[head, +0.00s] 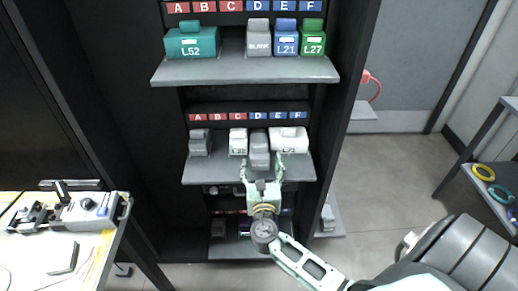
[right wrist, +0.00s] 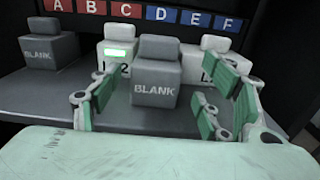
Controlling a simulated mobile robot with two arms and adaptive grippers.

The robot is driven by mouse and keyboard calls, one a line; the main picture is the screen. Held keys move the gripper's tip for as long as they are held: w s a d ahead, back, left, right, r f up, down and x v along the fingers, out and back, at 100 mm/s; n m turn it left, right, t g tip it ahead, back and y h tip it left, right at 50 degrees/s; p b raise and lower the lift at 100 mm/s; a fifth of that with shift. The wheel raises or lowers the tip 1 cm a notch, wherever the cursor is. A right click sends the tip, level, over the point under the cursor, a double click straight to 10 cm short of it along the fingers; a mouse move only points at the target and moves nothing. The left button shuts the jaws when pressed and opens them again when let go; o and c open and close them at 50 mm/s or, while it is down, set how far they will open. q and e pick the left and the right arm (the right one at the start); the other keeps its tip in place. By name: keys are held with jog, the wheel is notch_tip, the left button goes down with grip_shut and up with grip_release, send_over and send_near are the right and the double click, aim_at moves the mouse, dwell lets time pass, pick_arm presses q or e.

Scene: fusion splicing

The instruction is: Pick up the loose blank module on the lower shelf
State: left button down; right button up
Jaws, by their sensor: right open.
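A grey module marked BLANK (head: 259,152) stands on the middle shelf (head: 248,169), forward of the row, below labels C and D. It also shows upright in the middle of the right wrist view (right wrist: 156,80). My right gripper (head: 263,169) is open in front of it. In the right wrist view the green-padded fingers (right wrist: 163,100) are spread on either side of the module, with visible gaps. A second grey BLANK module (head: 200,142) stands at the shelf's left end, also in the wrist view (right wrist: 50,50). My left gripper is not in view.
White modules (head: 238,141) and (head: 290,140) stand close on both sides behind the forward blank; the right finger overlaps the right one (right wrist: 208,60) in view. The upper shelf (head: 246,69) holds several modules. A bench (head: 97,250) with a device is at left.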

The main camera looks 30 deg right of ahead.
aim_at(259, 153)
jog(key=shift+w+d, duration=0.25)
jog(key=shift+w, duration=0.25)
jog(key=x, duration=0.4)
jog(key=shift+w+f, duration=0.15)
jog(key=shift+w, duration=0.2)
jog(key=shift+w+d, duration=0.1)
jog(key=shift+w, duration=0.05)
jog(key=c, duration=0.4)
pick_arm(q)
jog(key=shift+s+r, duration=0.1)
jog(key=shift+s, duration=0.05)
pick_arm(e)
jog(key=c, duration=0.9)
